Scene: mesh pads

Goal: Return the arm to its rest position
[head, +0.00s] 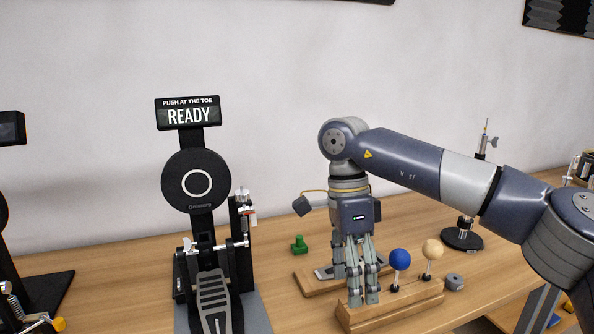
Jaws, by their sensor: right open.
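My right arm comes in from the right and bends at the elbow joint, with its gripper pointing down over the table. The right gripper (365,290) is open and its fingers hang just at the left end of a wooden block (405,309). I see nothing held between the fingers. I cannot tell whether the fingertips touch the block. My left gripper is not in the head view.
A drum pedal (213,298) with a "READY" sign (188,115) stands left of the gripper. A blue ball (400,259) and a tan ball (433,249) stand on pegs close right. A green part (299,245) lies on the wooden table (124,268).

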